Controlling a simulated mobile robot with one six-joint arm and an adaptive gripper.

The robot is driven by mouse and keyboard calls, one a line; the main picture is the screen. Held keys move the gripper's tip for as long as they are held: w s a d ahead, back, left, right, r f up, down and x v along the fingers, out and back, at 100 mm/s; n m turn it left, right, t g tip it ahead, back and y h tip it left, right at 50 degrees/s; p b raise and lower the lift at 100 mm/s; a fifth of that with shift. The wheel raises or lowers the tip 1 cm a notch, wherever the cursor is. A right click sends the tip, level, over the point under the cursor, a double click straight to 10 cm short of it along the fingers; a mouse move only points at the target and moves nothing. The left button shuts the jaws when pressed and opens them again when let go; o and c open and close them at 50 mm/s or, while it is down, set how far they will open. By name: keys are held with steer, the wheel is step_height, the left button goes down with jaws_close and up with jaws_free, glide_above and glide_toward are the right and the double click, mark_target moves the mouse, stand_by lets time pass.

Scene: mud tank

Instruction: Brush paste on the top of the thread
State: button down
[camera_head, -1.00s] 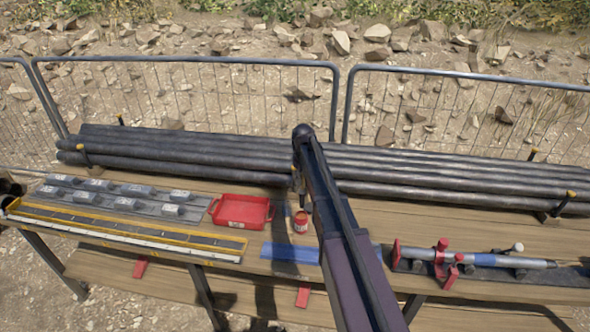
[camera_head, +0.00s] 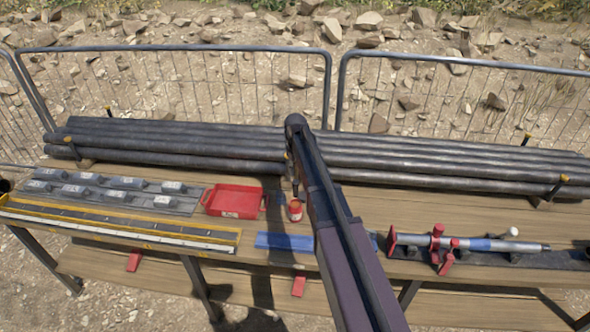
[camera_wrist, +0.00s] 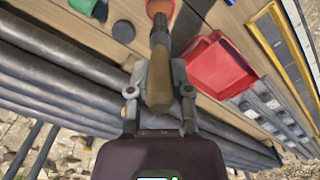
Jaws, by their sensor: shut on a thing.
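My gripper (camera_wrist: 158,92) is shut on the wooden handle of a brush (camera_wrist: 158,78) in the wrist view. The brush points toward an orange-red can (camera_wrist: 159,6) at the top edge; whether its bristles are inside cannot be told. In the head view the can (camera_head: 295,210) stands on the wooden table, just left of my arm, and my gripper is mostly hidden by the arm. A grey metal tube (camera_head: 515,246) with a blue band lies at the right, held in a red clamp (camera_head: 437,243). Its thread is too small to make out.
A red tray (camera_head: 232,201) sits left of the can, and a blue mat (camera_head: 285,241) lies in front. Long dark pipes (camera_head: 180,147) lie along the back of the table. Grey blocks and a yellow-edged rail (camera_head: 120,222) fill the left. A wire fence stands behind.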

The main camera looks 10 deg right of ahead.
mark_target(295, 178)
steer(key=shift+f+b, duration=1.8)
steer(key=shift+f, duration=0.35)
steer(key=shift+s+f+b, duration=0.1)
steer(key=shift+f+b, duration=0.4)
steer(key=shift+b, duration=0.1)
stand_by(1.2)
steer(key=shift+r+p, duration=3.5)
steer(key=shift+p, duration=0.1)
step_height(295, 178, down, 6)
steer(key=b, duration=0.5)
steer(key=shift+r+b, duration=0.2)
steer(key=shift+b, duration=0.15)
steer(key=shift+r, duration=0.15)
